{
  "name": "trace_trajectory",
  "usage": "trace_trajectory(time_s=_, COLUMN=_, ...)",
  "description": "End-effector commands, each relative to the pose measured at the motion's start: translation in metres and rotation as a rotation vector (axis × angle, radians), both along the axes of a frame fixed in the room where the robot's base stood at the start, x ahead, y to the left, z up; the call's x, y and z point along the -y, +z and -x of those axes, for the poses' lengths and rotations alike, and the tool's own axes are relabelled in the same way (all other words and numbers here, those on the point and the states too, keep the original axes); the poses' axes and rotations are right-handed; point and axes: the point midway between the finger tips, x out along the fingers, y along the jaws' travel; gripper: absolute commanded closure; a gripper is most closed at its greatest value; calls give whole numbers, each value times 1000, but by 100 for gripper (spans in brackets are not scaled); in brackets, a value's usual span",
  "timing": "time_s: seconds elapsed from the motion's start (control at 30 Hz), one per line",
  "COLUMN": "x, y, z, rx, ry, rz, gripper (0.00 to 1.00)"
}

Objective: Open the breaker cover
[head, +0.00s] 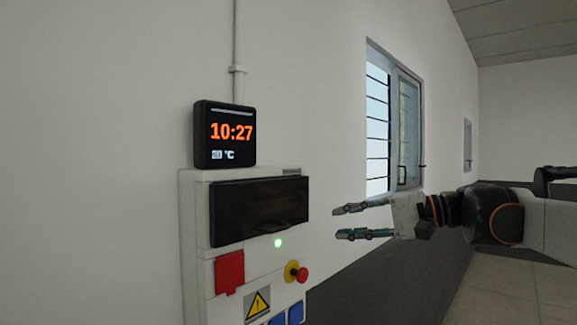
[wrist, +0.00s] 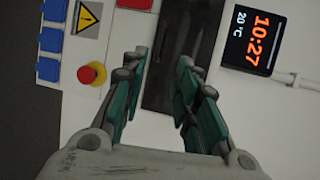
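The breaker cover (head: 260,209) is a dark, wide panel on the upper front of a white electrical box (head: 198,240) on the wall. It looks closed in the head view. In the wrist view the dark cover (wrist: 168,92) runs up the picture between and beyond my fingers. My gripper (head: 345,221) is to the right of the box in the head view, with its fingers pointing left at the box. The two teal fingers are apart with nothing between them, and a gap shows between them and the cover. In the wrist view my gripper (wrist: 160,65) partly covers the panel's edges.
A clock reading 10:27 (head: 225,134) sits on top of the box. Below the cover are a green light (head: 278,242), a red socket lid (head: 229,272), a red emergency button (head: 298,272), a warning sign (head: 257,304) and blue sockets (head: 296,313). A window (head: 408,130) stands open behind.

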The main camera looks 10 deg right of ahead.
Motion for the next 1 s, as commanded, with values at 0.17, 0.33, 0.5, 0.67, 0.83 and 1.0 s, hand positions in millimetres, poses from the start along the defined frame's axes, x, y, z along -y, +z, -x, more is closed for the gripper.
trace_trajectory(time_s=0.17, x=-19, y=-3, z=-7, rx=0, ry=7, rz=-3, gripper=72)
trace_trajectory(time_s=0.33, x=-46, y=-8, z=-23, rx=0, ry=7, rz=-1, gripper=72)
trace_trajectory(time_s=0.5, x=-73, y=-14, z=-42, rx=0, ry=6, rz=0, gripper=72)
trace_trajectory(time_s=0.67, x=-95, y=-19, z=-56, rx=1, ry=5, rz=0, gripper=72)
trace_trajectory(time_s=0.83, x=-110, y=-23, z=-66, rx=1, ry=3, rz=1, gripper=72)
trace_trajectory(time_s=1.0, x=-114, y=-25, z=-70, rx=1, ry=2, rz=0, gripper=72)
